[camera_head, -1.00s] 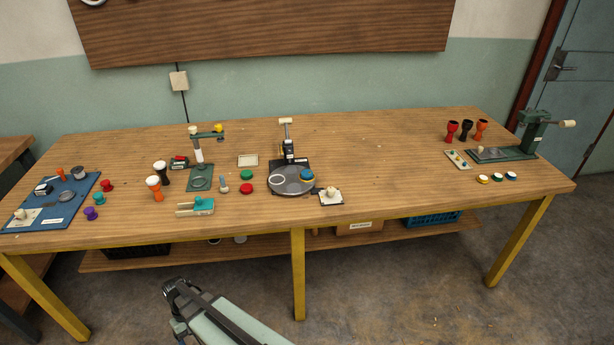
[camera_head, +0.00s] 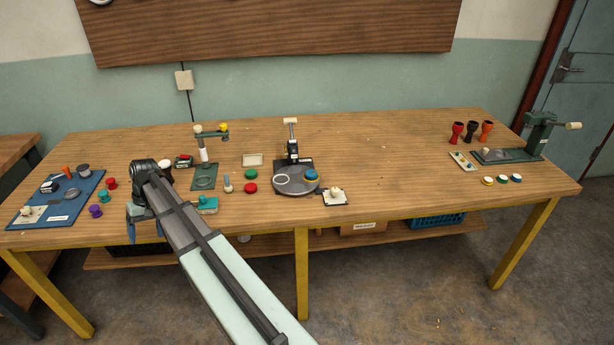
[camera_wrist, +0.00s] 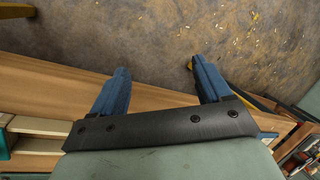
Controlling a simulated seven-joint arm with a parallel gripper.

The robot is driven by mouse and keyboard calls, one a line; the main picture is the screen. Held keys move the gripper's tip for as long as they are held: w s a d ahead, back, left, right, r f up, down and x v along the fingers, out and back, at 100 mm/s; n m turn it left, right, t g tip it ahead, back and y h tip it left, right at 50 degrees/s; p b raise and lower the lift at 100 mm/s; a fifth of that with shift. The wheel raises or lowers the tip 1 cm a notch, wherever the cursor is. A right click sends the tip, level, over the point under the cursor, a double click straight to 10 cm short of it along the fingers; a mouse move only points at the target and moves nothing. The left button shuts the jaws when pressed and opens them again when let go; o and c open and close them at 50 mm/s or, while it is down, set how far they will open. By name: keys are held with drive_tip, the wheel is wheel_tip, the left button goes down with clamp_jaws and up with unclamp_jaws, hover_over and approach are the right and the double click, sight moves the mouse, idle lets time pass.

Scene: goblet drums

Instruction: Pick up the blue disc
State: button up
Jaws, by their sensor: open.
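The blue disc (camera_head: 311,174) lies on the right side of a dark grey round plate (camera_head: 296,189) near the middle of the table, with a pale yellowish edge under its blue top. My gripper (camera_wrist: 159,68) is open and empty in the wrist view, with its two blue fingers apart above the floor beyond the table edge. In the head view its blue finger (camera_head: 131,231) shows at the table's front edge on the left, well left of the blue disc. The blue disc is not in the wrist view.
Green (camera_head: 250,174) and red (camera_head: 250,188) discs lie left of the plate. A press post (camera_head: 292,140) stands behind it, and a small white block (camera_head: 335,197) is at its right. A teal clamp (camera_head: 207,204) is near my arm. The table between plate and right-hand tools is clear.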

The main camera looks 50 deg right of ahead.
drive_tip(key=w+d+r, duration=0.3)
drive_tip(key=d+r, duration=0.1)
drive_tip(key=r, duration=0.4)
wheel_tip(320, 180, up, 6)
drive_tip(key=r+m+h, duration=0.1)
drive_tip(key=m+h, duration=0.3)
hover_over(311, 173)
wheel_tip(311, 173, down, 7)
drive_tip(key=shift+a+f, duration=0.1)
drive_tip(key=shift+w+d+f, duration=0.1)
drive_tip(key=shift+f, duration=1.55)
drive_tip(key=shift+d+f, duration=0.1)
drive_tip(key=shift+f, duration=1.5)
drive_tip(key=shift+c, duration=0.3)
drive_tip(key=c, duration=1.1)
